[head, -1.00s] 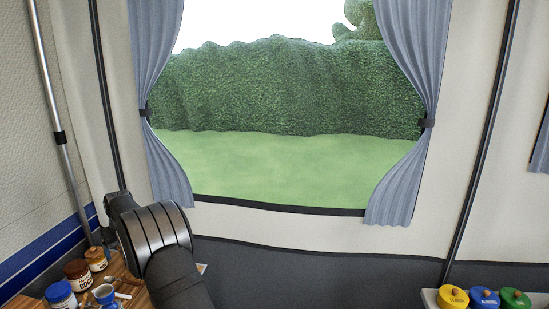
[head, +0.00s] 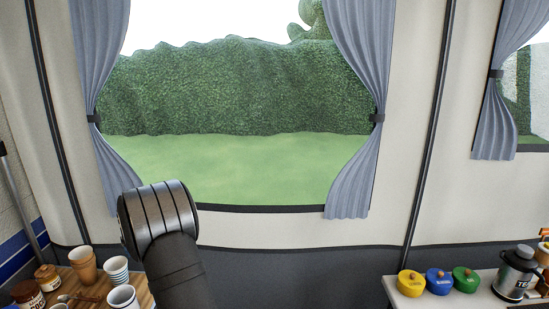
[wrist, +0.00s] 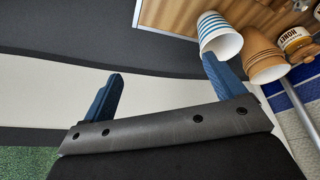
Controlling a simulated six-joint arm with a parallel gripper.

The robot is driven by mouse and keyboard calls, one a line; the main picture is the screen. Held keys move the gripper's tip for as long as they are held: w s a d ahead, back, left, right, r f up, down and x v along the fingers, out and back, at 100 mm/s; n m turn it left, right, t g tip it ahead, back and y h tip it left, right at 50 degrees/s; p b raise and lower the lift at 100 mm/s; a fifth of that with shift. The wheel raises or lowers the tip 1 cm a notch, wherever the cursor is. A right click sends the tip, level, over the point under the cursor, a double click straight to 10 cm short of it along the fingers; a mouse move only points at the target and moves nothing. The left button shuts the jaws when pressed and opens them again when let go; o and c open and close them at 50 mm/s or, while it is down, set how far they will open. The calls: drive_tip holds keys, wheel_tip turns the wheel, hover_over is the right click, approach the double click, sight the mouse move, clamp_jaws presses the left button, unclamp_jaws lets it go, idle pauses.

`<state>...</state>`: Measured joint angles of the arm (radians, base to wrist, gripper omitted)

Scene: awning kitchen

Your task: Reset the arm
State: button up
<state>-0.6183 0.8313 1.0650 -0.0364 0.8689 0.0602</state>
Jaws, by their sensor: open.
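My gripper (wrist: 157,83) shows in the wrist view with its two blue fingers spread wide apart and nothing between them. Its right finger overlaps the view of a blue-and-white striped cup (wrist: 222,38), and I cannot tell whether they touch. In the head view part of my arm rises at the lower left, in front of the window, and the gripper itself is out of that view.
A wooden table (head: 88,287) at lower left holds striped cups (head: 117,269), brown cups (head: 83,263) and jars (head: 47,277). A right-hand counter (head: 476,298) holds yellow, blue and green pots (head: 438,281) and a flask (head: 516,272). The window wall stands ahead.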

drive_tip(key=w+d+m+h, duration=0.1)
drive_tip(key=d+m, duration=0.4)
drive_tip(key=d, duration=1.7)
drive_tip(key=shift+w+t+h, duration=0.3)
drive_tip(key=shift+w+h, duration=0.1)
drive_tip(key=shift+w, duration=0.45)
drive_tip(key=shift+f, duration=0.1)
drive_tip(key=s+a+n+y, duration=0.1)
drive_tip(key=a+n, duration=0.3)
drive_tip(key=a, duration=1.6)
drive_tip(key=shift+s+a+n+y, duration=0.15)
drive_tip(key=shift+s+n+y, duration=0.2)
drive_tip(key=shift+s, duration=0.25)
